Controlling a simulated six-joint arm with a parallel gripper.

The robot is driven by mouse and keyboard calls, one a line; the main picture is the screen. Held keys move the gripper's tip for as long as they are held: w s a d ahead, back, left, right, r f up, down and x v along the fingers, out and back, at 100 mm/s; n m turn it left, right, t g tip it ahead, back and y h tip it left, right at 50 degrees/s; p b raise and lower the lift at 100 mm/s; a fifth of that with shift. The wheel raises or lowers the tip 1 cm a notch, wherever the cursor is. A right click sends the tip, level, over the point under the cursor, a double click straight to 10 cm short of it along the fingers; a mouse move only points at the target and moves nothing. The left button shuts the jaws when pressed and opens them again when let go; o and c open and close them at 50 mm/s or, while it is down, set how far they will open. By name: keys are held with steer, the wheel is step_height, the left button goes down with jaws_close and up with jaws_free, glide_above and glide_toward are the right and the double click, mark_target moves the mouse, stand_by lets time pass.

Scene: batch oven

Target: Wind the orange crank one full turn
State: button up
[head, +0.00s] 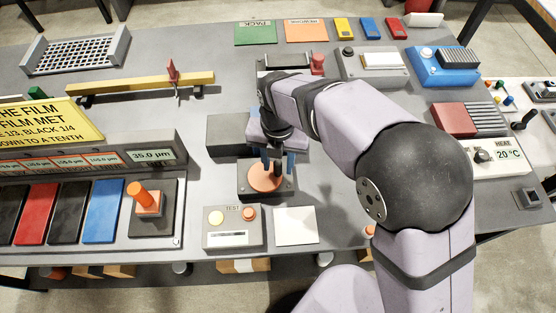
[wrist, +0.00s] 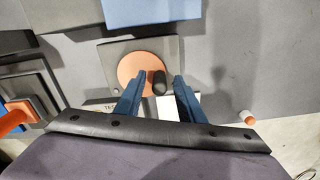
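The orange crank is a flat orange disc (head: 262,181) with an upright black handle (head: 278,169) near its edge, on a dark grey base. In the wrist view the disc (wrist: 133,72) lies below my gripper, and the handle (wrist: 159,84) stands between the fingers, toward the disc's right side. My gripper (head: 277,160) has two blue fingers pointing down over the crank. In the wrist view the fingers (wrist: 163,80) are apart, with a visible gap to the handle on the right. My gripper hides part of the crank's back in the head view.
A TEST box (head: 232,227) with two buttons and a white plate (head: 296,226) sit just in front of the crank. A dark grey block (head: 229,134) stands behind it. A panel with an orange lever (head: 143,197) is at left. Bare table lies to the crank's right.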

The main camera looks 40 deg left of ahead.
jaws_close()
steer(key=shift+s+m, duration=0.1)
steer(key=shift+m, duration=0.3)
